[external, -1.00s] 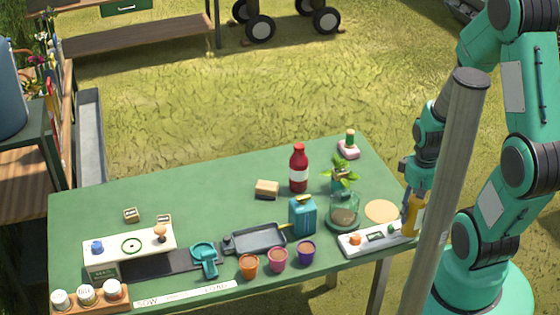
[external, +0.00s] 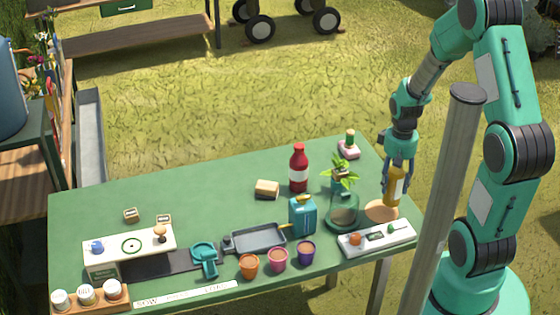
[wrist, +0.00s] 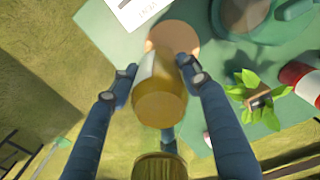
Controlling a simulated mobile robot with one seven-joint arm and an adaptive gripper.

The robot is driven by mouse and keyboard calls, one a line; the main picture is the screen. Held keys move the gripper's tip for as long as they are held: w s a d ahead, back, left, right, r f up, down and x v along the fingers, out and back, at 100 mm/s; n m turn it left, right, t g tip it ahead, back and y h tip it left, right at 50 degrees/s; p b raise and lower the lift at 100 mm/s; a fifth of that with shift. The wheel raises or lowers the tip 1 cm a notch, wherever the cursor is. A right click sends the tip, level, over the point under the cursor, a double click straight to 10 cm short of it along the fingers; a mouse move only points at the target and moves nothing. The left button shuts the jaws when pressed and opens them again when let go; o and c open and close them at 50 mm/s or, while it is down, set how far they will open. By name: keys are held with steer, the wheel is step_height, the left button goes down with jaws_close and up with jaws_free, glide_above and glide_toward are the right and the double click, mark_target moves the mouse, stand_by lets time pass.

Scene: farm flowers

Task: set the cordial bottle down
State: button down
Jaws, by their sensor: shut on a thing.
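The cordial bottle (external: 393,187) is amber with a pale label. My gripper (external: 396,166) is shut on it and holds it upright over the right end of the green table. In the wrist view the bottle (wrist: 160,92) sits between the fingers of my gripper (wrist: 156,80). A round tan mat (external: 382,211) lies on the table just below the bottle, and it also shows beyond the bottle in the wrist view (wrist: 178,38). Whether the bottle's base touches the mat is hard to tell; it looks slightly above it.
A glass jar with a teal base (external: 342,217) stands left of the mat. A white panel (external: 376,238) with knobs lies in front. A potted plant (external: 341,177) and a red bottle (external: 299,169) stand behind. A grey post (external: 450,190) rises at the right.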

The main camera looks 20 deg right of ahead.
mark_target(392, 189)
steer(key=shift+w, duration=0.3)
steer(key=shift+f+b, duration=0.65)
steer(key=shift+f, duration=1.1)
steer(key=shift+f, duration=0.1)
steer(key=c, duration=0.9)
jaws_free()
step_height(392, 189, up, 12)
steer(key=p, duration=0.3)
steer(key=shift+r, duration=0.2)
